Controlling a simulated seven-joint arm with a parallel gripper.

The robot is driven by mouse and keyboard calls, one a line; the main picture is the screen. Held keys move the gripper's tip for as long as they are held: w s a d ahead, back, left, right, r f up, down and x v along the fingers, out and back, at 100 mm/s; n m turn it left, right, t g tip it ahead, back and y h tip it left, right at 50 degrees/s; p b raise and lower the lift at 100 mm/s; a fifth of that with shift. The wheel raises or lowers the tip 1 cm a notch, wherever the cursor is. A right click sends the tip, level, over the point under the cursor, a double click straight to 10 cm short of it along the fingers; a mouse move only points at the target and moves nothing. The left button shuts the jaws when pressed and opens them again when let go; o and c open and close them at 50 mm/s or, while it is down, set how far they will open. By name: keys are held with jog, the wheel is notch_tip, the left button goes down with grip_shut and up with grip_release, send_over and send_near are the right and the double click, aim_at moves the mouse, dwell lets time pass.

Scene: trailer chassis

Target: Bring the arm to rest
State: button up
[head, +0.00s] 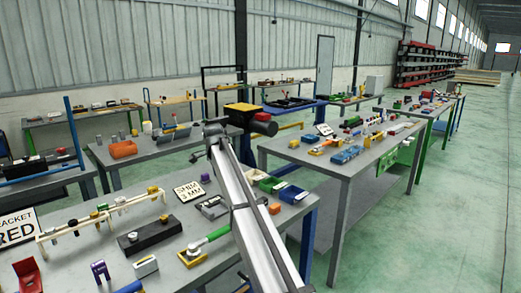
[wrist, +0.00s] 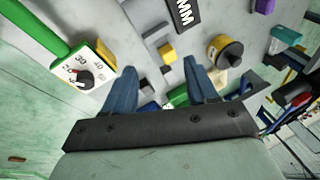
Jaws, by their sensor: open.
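My gripper (wrist: 162,70) shows in the wrist view with its two blue fingers spread apart. It is open, and nothing is held between the fingertips. Small parts on the grey table lie beyond them, with a yellow block (wrist: 167,52) seen between the fingers. In the head view my silver arm reaches from the bottom edge up over the near table (head: 225,257). I cannot make out the gripper's fingers in the head view.
A green-handled tool with a dial (wrist: 85,72) lies left of the fingers in the wrist view. The near table carries a black block (head: 150,236), a sign (head: 190,190) and several small parts. A second loaded table (head: 345,165) stands right; the green floor (head: 440,235) beyond is clear.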

jog(key=w+d+f+m+t+h, duration=0.1)
jog(key=d+m+t+h, duration=0.15)
jog(key=d, duration=1.55)
jog(key=d+f+m+t+h, duration=0.1)
jog(key=d+f+t, duration=0.15)
jog(key=d, duration=1.65)
jog(key=s+d+f+n, duration=0.1)
jog(key=s+d+f, duration=0.2)
jog(key=d+f, duration=0.3)
jog(key=s+a+f+n+g+y, duration=0.1)
jog(key=s+a+f+n+g, duration=0.1)
jog(key=s+f, duration=0.9)
jog(key=s+a+f+n+g, duration=0.1)
jog(key=s+f+n+g, duration=0.2)
jog(key=s+f, duration=0.85)
jog(key=s+a+f+n+g+y, duration=0.15)
jog(key=s+f, duration=0.25)
jog(key=f, duration=1.4)
jog(key=s+a+f+n+g, duration=0.1)
jog(key=s+f+n+g, duration=0.1)
jog(key=s, duration=1.2)
jog(key=s+a+f+n+g, duration=0.2)
jog(key=s+f, duration=0.5)
jog(key=s, duration=0.6)
jog(key=s+a+f+n+g+y, duration=0.1)
jog(key=s+f+n+g, duration=0.3)
jog(key=s, duration=1)
jog(key=shift+s+a+f+g, duration=0.35)
jog(key=shift+a+f+g, duration=0.1)
jog(key=shift+g, duration=0.2)
